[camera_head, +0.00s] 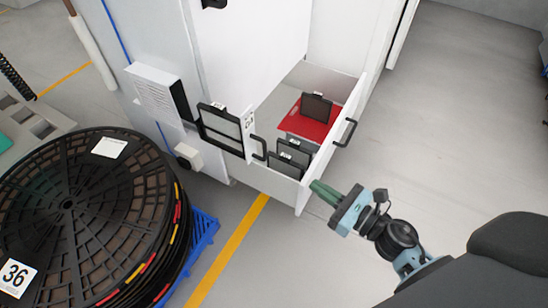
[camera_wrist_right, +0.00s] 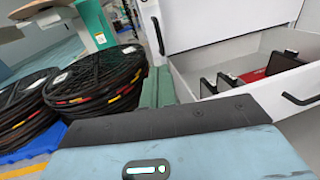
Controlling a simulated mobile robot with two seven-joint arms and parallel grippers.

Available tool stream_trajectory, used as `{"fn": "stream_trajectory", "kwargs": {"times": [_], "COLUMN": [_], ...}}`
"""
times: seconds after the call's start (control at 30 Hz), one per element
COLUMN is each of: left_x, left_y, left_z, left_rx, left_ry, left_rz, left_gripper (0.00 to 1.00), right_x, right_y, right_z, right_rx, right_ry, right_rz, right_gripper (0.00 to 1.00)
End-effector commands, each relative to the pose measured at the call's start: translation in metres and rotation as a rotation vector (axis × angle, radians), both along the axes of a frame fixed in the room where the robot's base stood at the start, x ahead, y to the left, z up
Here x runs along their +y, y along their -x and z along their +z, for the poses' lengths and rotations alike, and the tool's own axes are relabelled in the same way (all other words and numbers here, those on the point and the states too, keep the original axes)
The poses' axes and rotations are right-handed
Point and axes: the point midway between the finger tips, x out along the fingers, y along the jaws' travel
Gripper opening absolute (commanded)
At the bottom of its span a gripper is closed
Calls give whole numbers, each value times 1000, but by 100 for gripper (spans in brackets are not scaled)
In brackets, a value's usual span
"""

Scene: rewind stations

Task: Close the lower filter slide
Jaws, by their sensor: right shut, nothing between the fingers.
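A filter slide (camera_head: 220,128) with a black frame and grey mesh stands out from the side of the white cabinet in the head view. Its narrow white front plate (camera_head: 249,124) carries a label, and a black handle (camera_head: 259,148) shows beside it. I cannot tell for sure whether this is the lower slide. My right gripper (camera_head: 316,188) has green fingers, is shut and empty, and is to the right of and nearer than the slide, by the drawer's front corner. Its fingers also show in the right wrist view (camera_wrist_right: 160,88). My left gripper is not in view.
An open white drawer (camera_head: 322,158) with a black handle (camera_head: 345,132) holds a red tray (camera_head: 295,126) and several dark cartridges. Stacked black cable reels (camera_head: 70,210) stand on a blue pallet (camera_head: 203,232) at left. The floor at right is clear.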

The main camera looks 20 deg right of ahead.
Motion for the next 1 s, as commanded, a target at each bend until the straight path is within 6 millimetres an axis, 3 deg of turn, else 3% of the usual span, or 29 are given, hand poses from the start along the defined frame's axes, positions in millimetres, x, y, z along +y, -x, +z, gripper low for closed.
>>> {"fn": "stream_trajectory", "kwargs": {"times": [0.7,1.0], "left_x": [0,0], "left_y": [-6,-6], "left_z": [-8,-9], "left_rx": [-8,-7], "left_ry": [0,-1], "left_rz": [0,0], "left_gripper": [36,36], "right_x": [52,62], "right_y": [-104,-122], "right_z": [0,-1], "right_rx": [0,2], "right_ry": [-2,-1], "right_rz": [0,0], "right_gripper": [0,0]}}
